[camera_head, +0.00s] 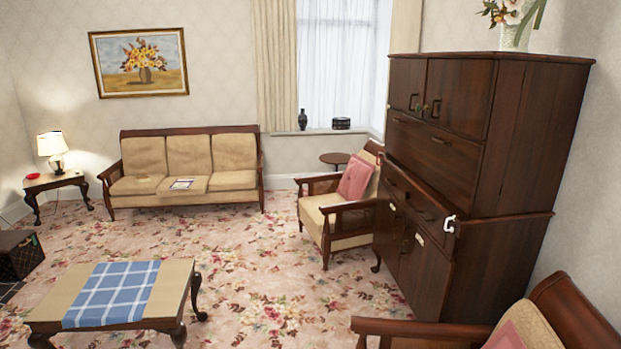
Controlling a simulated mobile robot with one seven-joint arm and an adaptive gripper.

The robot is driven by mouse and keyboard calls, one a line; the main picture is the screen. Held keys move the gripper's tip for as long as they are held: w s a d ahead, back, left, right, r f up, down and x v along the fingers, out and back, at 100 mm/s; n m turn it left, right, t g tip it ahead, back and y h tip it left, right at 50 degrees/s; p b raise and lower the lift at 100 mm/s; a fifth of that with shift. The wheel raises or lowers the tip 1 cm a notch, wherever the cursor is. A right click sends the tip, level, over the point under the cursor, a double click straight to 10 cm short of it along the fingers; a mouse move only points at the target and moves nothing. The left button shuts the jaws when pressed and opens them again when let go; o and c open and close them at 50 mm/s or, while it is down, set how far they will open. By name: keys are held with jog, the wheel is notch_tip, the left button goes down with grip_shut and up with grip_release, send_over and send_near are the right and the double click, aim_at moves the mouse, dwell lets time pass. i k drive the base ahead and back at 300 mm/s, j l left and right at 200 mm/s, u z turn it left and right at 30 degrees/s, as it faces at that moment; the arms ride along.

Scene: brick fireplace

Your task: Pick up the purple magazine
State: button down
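A small flat item (181,184), whitish with dark marks, lies on the middle seat of the beige sofa (230,181) against the far wall. It looks like a magazine or paper, but it is too small to tell its colour as purple. No clearly purple magazine shows in this view. My gripper is not in view.
A low coffee table (172,290) with a blue checked cloth (112,290) stands at the lower left. A tall dark cabinet (520,130) fills the right side. An armchair (345,225) with a pink cushion stands beside it. Flowered carpet (245,262) lies open between table and armchair.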

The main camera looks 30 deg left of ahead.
aim_at(182, 184)
jog(key=u, duration=2.2)
jog(key=i+j, duration=0.1)
jog(key=j, duration=0.25)
jog(key=i+j, duration=0.1)
jog(key=j, duration=0.25)
jog(key=i+j, duration=0.2)
jog(key=j, duration=0.15)
jog(key=i+j, duration=0.2)
jog(key=j, duration=0.2)
jog(key=i+j+z, duration=0.25)
jog(key=i, duration=0.2)
jog(key=i+j+z, duration=0.1)
jog(key=i+z, duration=0.2)
jog(key=i, duration=0.15)
jog(key=i+z, duration=1.1)
jog(key=i, duration=0.3)
jog(key=i+j+z, duration=0.1)
jog(key=i+z, duration=0.15)
jog(key=i, duration=0.3)
